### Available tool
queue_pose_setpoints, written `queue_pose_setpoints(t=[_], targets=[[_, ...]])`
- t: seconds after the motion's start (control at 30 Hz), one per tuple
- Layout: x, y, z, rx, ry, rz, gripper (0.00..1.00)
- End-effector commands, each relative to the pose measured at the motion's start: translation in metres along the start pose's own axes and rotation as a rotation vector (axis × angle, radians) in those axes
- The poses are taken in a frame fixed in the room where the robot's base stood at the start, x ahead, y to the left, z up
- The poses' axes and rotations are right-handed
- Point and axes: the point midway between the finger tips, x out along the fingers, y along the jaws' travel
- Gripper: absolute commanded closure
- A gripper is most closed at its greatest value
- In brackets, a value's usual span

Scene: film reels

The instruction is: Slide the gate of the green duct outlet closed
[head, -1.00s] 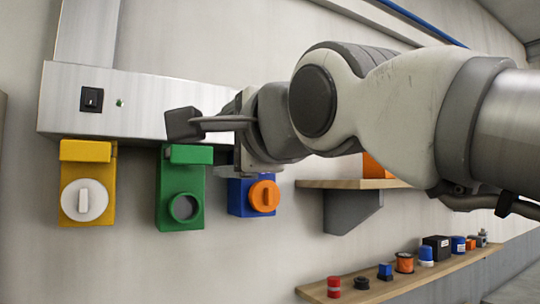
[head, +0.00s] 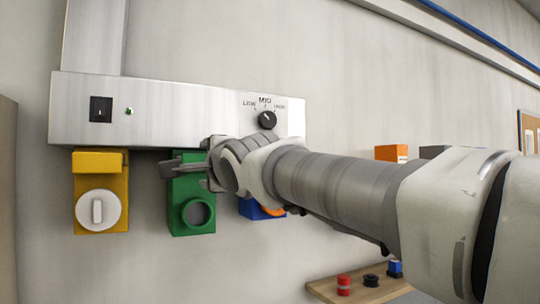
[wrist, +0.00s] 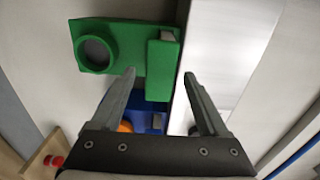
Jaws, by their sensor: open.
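The green duct outlet (head: 192,218) hangs under the metal duct box, with a round grey opening in a green collar. In the wrist view the green outlet (wrist: 130,48) lies at the top, its opening at left and its raised green gate block (wrist: 163,62) at right, beside the metal.
The metal duct box (head: 180,108) carries a switch, a green light and a dial (head: 267,120). A yellow outlet (head: 100,180) with a white cap is at left. A blue outlet (head: 250,209) with an orange part is mostly behind my arm. A wooden shelf (head: 335,287) is lower right.

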Motion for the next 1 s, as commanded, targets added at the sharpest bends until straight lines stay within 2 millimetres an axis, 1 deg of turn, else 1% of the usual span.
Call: queue_pose_setpoints(t=[0.13, 0.37, 0.4, 0.47, 0.5, 0.57, 0.6, 0.67, 0.8, 0.83, 1.0], targets=[[0.0061, -0.0005, -0.0001, -0.001, 0.000, -0.001, 0.22], [0.0064, 0.0001, -0.0003, 0.000, 0.000, -0.001, 0.22], [0.0063, 0.0001, -0.0003, 0.000, 0.000, -0.001, 0.26], [0.0063, 0.0000, -0.0003, 0.000, 0.000, -0.001, 0.37], [0.0062, 0.0000, -0.0003, 0.000, 0.000, -0.001, 0.44], [0.0062, 0.0000, -0.0003, 0.000, 0.000, -0.001, 0.55], [0.0062, 0.0000, -0.0003, 0.000, 0.000, -0.001, 0.62], [0.0061, 0.0000, -0.0003, 0.000, 0.000, -0.001, 0.73], [0.0061, 0.0000, -0.0003, 0.000, 0.000, -0.001, 0.98], [0.0061, 0.0000, -0.0003, 0.000, 0.000, -0.001, 1.00], [0.0060, 0.0000, -0.0003, 0.000, 0.000, -0.001, 1.00]])
